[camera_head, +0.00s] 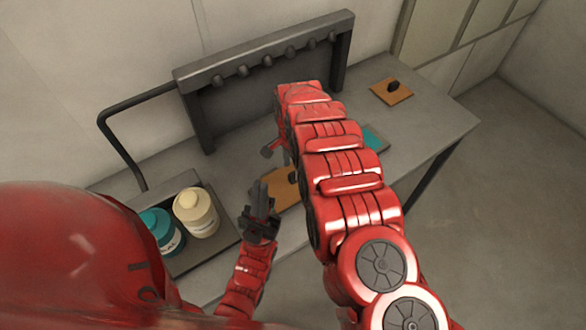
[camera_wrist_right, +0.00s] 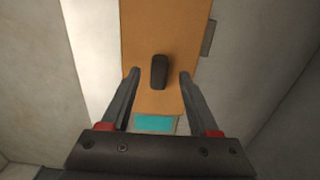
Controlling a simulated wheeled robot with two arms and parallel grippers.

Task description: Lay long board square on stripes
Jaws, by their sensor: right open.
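An orange-brown board (camera_head: 281,190) with a dark knob lies mid-table, partly hidden by my right arm. A smaller orange-brown board (camera_head: 391,93) with a dark knob lies at the table's right. A teal patch (camera_head: 373,139) shows beside my right arm. In the right wrist view, a long orange-brown board (camera_wrist_right: 165,25) has a dark handle between the open fingers of my right gripper (camera_wrist_right: 158,75). A teal patch (camera_wrist_right: 155,124) lies past its near end. My right fingertips are hidden in the head view. My left gripper (camera_head: 262,190) is beside the middle board; its opening is unclear.
A dark rack (camera_head: 265,58) with several round pegs stands at the table's back. A dark tray (camera_head: 222,240) at the left holds a teal bottle (camera_head: 163,232) and a cream bottle (camera_head: 196,213).

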